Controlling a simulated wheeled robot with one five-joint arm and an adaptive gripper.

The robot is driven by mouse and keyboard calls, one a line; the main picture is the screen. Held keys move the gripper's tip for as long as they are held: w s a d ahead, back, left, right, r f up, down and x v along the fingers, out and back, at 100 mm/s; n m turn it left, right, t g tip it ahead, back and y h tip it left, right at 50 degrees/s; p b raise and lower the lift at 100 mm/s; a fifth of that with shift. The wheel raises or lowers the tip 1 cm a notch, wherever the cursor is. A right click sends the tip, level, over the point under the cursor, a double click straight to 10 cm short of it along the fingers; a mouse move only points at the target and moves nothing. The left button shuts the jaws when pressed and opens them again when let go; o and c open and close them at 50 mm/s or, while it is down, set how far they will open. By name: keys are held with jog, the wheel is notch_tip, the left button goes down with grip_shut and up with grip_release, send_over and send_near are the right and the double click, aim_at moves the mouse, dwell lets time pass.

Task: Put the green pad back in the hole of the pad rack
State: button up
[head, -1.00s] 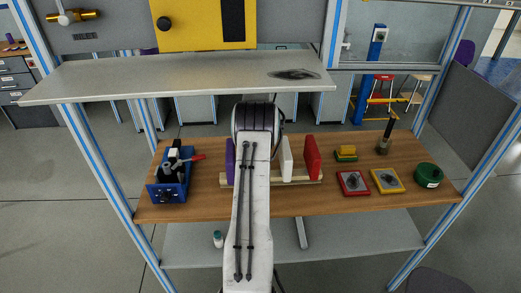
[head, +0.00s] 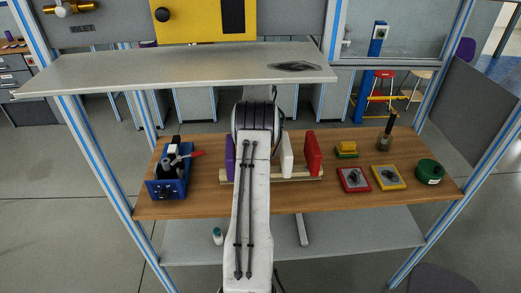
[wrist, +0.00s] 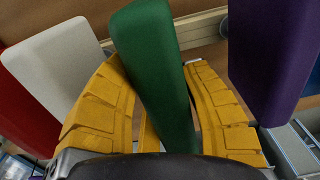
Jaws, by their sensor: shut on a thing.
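The green pad (wrist: 155,60) stands between the yellow fingers of my gripper (wrist: 152,66) in the wrist view. The fingers are shut on it, one on each side. The wooden pad rack (wrist: 205,28) shows behind the green pad, and its light rail (head: 298,180) shows in the head view. A purple pad (wrist: 270,55) is on the right and a white pad (wrist: 55,62) on the left of the green pad in the wrist view. My arm hides the gripper and the green pad in the head view. I cannot tell whether the green pad's end is in the hole.
A red pad (head: 313,153) stands at the rack's right end. A grey shelf (head: 180,75) hangs above.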

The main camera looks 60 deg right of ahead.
jog(key=shift+f+b, duration=0.5)
jog(key=shift+f, duration=0.4)
jog(key=o, duration=1.3)
jog(key=shift+c, duration=0.2)
notch_tip(320, 180, up, 12)
jog(key=shift+f, duration=0.1)
dwell(0.3)
